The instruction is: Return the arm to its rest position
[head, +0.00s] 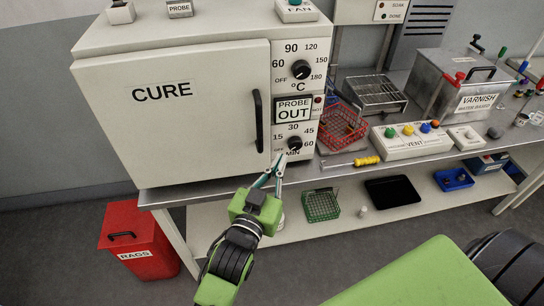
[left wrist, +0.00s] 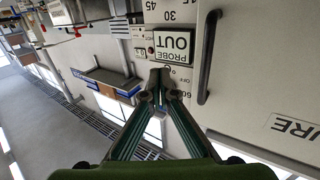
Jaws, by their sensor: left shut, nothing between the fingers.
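My left gripper (head: 276,160) is in front of the lower right of the white CURE oven (head: 170,110), its fingertips just below and left of the timer knob (head: 295,143). The fingers are together and empty. In the left wrist view, the gripper (left wrist: 160,76) reaches toward the oven's control panel, which appears upside down, with the PROBE OUT sign (left wrist: 172,44) just beyond the fingertips. The fingers hide part of the panel there. I cannot tell whether the tips touch the panel. My right gripper is not in view.
The oven door is shut, its black handle (head: 259,121) left of the panel. A yellow-handled tool (head: 366,161), red basket (head: 341,127) and VENT box (head: 411,140) are on the bench. Below are a green basket (head: 321,205) and black tray (head: 392,191). A red RAGS bin (head: 140,240) stands left.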

